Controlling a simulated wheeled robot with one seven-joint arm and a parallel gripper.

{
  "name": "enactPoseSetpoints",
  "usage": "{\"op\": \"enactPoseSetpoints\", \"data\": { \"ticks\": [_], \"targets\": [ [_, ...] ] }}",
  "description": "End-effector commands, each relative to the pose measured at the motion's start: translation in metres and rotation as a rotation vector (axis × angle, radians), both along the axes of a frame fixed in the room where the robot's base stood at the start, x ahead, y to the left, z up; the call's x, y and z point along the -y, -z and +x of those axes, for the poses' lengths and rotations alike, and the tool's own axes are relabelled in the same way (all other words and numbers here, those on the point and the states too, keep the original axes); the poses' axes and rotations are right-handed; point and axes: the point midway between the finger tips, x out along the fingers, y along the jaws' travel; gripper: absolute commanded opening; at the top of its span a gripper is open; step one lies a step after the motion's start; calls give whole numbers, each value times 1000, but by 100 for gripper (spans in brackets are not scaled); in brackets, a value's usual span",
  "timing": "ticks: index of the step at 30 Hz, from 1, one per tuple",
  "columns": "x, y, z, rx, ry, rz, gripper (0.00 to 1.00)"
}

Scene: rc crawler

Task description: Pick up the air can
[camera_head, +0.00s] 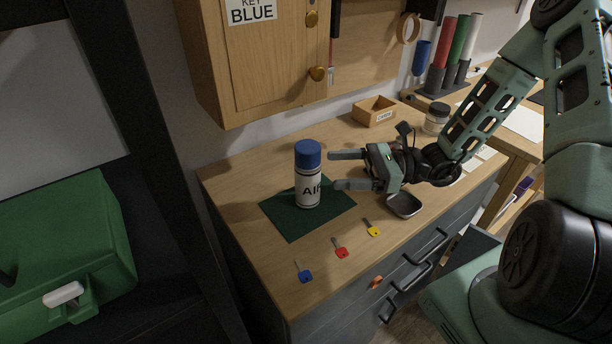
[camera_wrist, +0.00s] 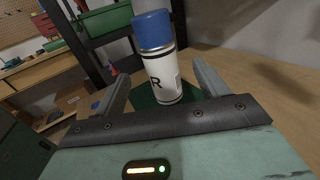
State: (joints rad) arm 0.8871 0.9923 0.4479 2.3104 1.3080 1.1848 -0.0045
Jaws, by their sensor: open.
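The air can (camera_head: 308,176) is a white cylinder with a blue cap and black lettering. It stands upright on a dark green mat (camera_head: 286,222) on the wooden workbench. My gripper (camera_head: 341,170) is open and empty, held level just to the right of the can with its fingers pointing at it. In the wrist view the can (camera_wrist: 160,72) stands ahead, in line with the gap between the two fingers of my gripper (camera_wrist: 158,80). I cannot tell whether the fingertips reach beside the can.
A blue key (camera_head: 304,276), a red key (camera_head: 341,252) and a yellow key (camera_head: 372,231) lie along the front of the bench. A small metal tray (camera_head: 404,211) sits below my gripper. A wooden cabinet (camera_head: 262,60) hangs behind the can. A small wooden box (camera_head: 374,114) stands at the back.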

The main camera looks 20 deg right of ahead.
Motion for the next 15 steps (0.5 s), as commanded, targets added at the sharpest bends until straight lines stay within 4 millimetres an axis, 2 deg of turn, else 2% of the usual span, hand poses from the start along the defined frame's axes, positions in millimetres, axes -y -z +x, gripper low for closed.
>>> {"op": "enactPoseSetpoints", "data": {
  "ticks": [1, 4, 11, 15],
  "targets": [
    [-1, 10, 0, -2, -1, 3, 73],
    [-15, 6, 5, 2, -5, 0, 73],
    [-30, 6, 10, 1, -5, 1, 73],
    [-50, 6, 16, 1, -6, 0, 73]
  ]
}}
